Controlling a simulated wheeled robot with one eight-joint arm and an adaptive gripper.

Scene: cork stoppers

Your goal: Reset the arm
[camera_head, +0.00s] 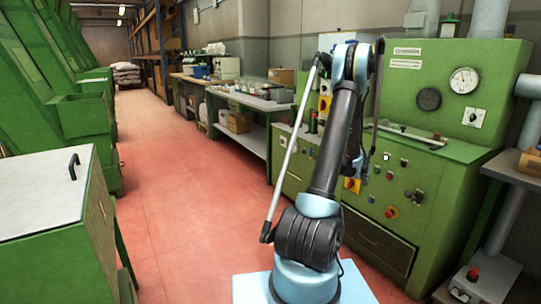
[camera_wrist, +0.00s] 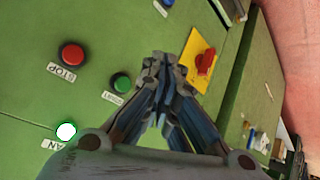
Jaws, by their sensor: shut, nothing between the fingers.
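My arm rises on its light blue base in the middle of the head view, bent at the top in front of a green machine (camera_head: 450,110). In the wrist view my gripper (camera_wrist: 165,62) is shut, its fingertips together with nothing between them. The gripper faces the machine's green panel. A red stop button (camera_wrist: 73,54) is to its left, and a green button (camera_wrist: 121,83) is closer beside the fingers. A red rotary switch on a yellow plate (camera_wrist: 201,62) is to the right of the fingertips. In the head view the gripper is hidden behind the arm.
A white-topped green cabinet (camera_head: 45,195) stands at the left. A side table (camera_head: 515,168) is at the right edge. The red floor aisle (camera_head: 165,190) is clear.

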